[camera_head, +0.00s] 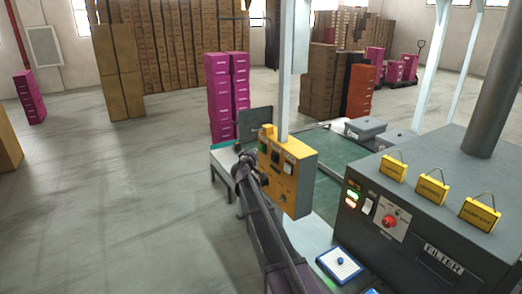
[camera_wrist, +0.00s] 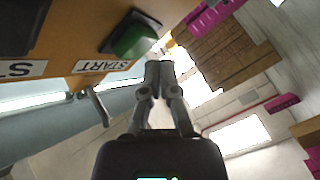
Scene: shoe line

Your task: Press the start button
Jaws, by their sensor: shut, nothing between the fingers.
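The green start button (camera_wrist: 134,38) juts from the yellow control box in the wrist view, beside a white START label (camera_wrist: 103,66). The yellow control box (camera_head: 300,183) also shows in the head view, mounted on a pale post. My gripper (camera_wrist: 159,68) is shut and empty, with its fingertips just right of and below the button in the wrist view. A small gap shows between them there; the depth between them is hard to judge. In the head view my gripper (camera_head: 243,166) is at the left side of the box, and my arm partly covers the box's lower left.
A grey filter machine (camera_head: 440,262) with a red knob (camera_head: 390,221) and yellow tags stands to the right. A green conveyor surface (camera_head: 335,186) lies behind the box. Magenta box stacks (camera_head: 218,100) stand farther back. Open floor lies on the left.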

